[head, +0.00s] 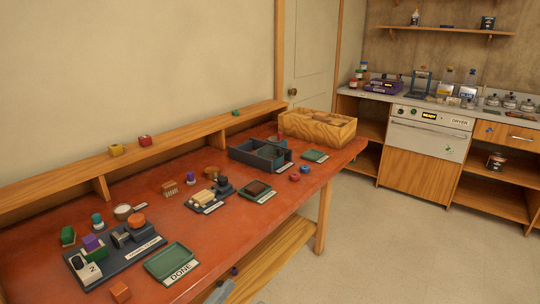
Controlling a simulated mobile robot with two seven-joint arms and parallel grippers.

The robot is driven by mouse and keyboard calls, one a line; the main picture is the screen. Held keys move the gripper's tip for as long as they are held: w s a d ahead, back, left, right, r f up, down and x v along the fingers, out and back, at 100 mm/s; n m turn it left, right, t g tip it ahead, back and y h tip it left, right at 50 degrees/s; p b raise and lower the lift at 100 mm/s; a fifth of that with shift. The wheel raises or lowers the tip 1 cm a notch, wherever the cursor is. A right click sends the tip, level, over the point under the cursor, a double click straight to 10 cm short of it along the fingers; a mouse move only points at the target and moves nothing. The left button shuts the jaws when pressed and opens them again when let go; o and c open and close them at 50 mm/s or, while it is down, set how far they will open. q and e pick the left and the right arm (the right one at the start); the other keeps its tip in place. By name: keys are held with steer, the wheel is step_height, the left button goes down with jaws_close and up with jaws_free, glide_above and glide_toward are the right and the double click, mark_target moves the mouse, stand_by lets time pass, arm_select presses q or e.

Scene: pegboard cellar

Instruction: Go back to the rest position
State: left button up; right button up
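Neither of my grippers shows clearly in the head view. A grey piece at the bottom edge, in front of the table, is cut off, and I cannot tell what it is. The long red-topped workbench (215,233) runs from the lower left toward the back middle. On it lie a dark fixture tray (142,252) with several parts, a green tray (172,262) labelled DONE that looks empty, and a smaller dark tray (208,201) with pale parts.
A dark divided bin (260,155) and a wooden box (317,128) stand at the bench's far end. A raised wooden ledge (60,188) runs along the wall. A dryer cabinet (430,138) and shelves stand at the back right. The floor (400,240) at right is clear.

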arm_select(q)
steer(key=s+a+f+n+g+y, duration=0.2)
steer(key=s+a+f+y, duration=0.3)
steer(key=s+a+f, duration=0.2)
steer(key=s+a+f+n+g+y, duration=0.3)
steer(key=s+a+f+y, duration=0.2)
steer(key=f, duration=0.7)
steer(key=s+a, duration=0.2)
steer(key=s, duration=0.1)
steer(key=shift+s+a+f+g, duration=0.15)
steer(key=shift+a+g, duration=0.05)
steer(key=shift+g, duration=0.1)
